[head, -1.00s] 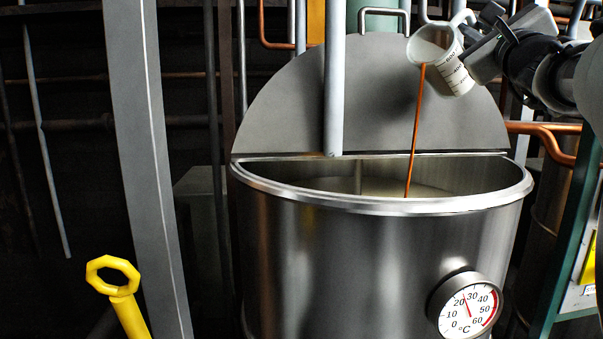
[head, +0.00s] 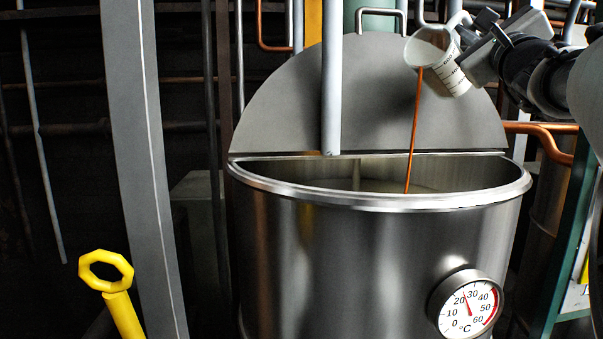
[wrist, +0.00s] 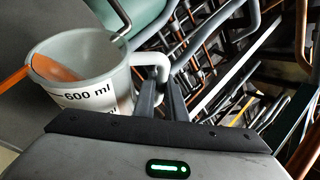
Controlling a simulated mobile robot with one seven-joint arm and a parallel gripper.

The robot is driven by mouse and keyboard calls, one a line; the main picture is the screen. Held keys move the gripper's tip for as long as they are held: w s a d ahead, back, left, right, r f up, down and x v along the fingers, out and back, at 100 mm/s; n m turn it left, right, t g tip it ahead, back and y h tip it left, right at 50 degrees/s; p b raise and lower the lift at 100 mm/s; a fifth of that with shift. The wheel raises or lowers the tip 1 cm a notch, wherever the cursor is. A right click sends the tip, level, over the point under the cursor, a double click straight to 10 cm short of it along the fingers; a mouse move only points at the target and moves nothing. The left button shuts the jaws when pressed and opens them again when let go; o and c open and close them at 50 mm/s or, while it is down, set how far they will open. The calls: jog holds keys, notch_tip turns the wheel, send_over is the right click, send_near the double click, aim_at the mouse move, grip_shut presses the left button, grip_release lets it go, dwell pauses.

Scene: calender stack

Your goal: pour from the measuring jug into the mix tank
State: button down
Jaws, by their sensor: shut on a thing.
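The white measuring jug (head: 440,62) is tilted, mouth down to the left, above the tank's open front half. An orange-brown stream (head: 413,130) runs from its lip down into the mix tank (head: 375,250), a steel vessel with a half lid raised at the back. My gripper (head: 472,40) is shut on the jug's handle, at the upper right of the tank. In the wrist view the jug (wrist: 85,75) shows its 600 ml mark, with orange liquid at its lip. The fingers (wrist: 160,100) close on its handle. The liquid's surface in the tank is mostly hidden by the rim.
A grey pipe (head: 331,90) stands upright over the tank opening, left of the stream. A dial thermometer (head: 467,303) sits on the tank's front. A grey post (head: 147,170) and a yellow handle (head: 107,272) stand at left. Copper pipes (head: 545,137) run at right.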

aim_at(450, 54)
jog(key=shift+s+a+f+n+t+b, duration=0.3)
jog(key=shift+a+f+n+t+b, duration=0.25)
jog(key=shift+b, duration=1.15)
dwell(0.4)
jog(key=shift+f+y+b, duration=0.3)
jog(key=shift+f+b, duration=0.05)
jog(key=shift+b, duration=0.35)
jog(key=shift+s+a+f+n+b, duration=0.15)
jog(key=shift+f+n+b, duration=0.15)
jog(key=shift+b, duration=0.4)
jog(key=shift+s+f+b, duration=0.1)
jog(key=shift+f+b, duration=0.2)
jog(key=shift+b, duration=0.25)
jog(key=shift+s+a+f+n+t+y+b, duration=0.15)
jog(key=shift+f+b, duration=0.35)
jog(key=shift+b, duration=0.55)
jog(key=shift+s+a+f+n+t+y+b, duration=0.1)
jog(key=shift+a+f+n+t+b, duration=0.15)
jog(key=shift+f+b, duration=0.55)
jog(key=shift+s+a+f+n+t+y+b, duration=0.15)
jog(key=shift+a+f+n+b, duration=0.1)
jog(key=shift+b, duration=1)
